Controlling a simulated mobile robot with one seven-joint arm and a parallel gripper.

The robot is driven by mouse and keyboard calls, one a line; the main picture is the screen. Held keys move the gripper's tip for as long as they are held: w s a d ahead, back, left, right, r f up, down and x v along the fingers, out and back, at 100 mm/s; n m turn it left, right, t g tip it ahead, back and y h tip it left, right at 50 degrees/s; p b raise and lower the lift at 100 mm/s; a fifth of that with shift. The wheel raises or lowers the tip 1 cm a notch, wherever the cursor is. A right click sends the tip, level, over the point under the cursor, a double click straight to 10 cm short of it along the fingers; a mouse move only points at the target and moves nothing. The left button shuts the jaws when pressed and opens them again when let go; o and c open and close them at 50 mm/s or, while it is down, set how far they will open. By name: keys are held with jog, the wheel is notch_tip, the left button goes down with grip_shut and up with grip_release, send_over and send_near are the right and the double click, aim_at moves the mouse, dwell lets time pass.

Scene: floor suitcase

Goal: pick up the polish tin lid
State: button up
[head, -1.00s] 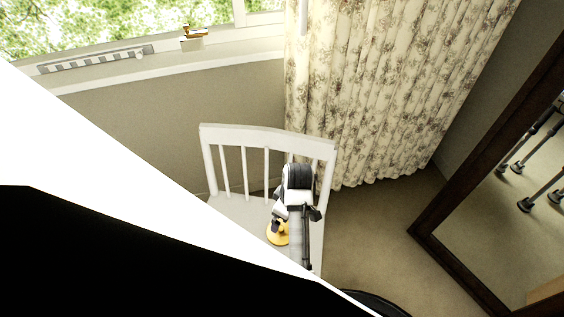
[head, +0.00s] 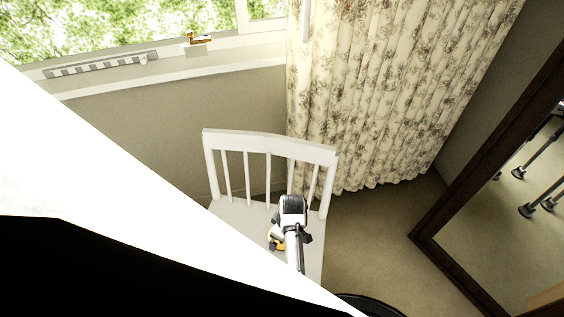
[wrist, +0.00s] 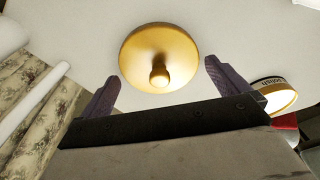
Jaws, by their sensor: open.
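The polish tin lid (wrist: 157,50) is a round gold disc with a small knob, lying on the white chair seat (head: 235,212). In the wrist view it is ahead of my gripper (wrist: 160,82), roughly between the two spread fingers, with the knob towards the palm. The fingers are open and hold nothing; I cannot tell the remaining height above the lid. In the head view my gripper (head: 279,234) covers part of a yellow patch on the seat. The polish tin (wrist: 276,95), with a pale label reading "polish", is beside the right finger, partly cut off by the gripper body.
The chair's slatted back (head: 268,147) rises behind the seat. A floral curtain (head: 385,95) hangs behind it, and a dark-framed mirror (head: 470,175) stands at right. A red thing (wrist: 285,121) shows beside the tin. A windowsill (head: 175,70) runs behind at left.

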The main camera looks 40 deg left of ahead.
jog(key=shift+f, duration=0.3)
jog(key=c, duration=0.7)
jog(key=shift+o, duration=0.2)
jog(key=shift+r, duration=0.15)
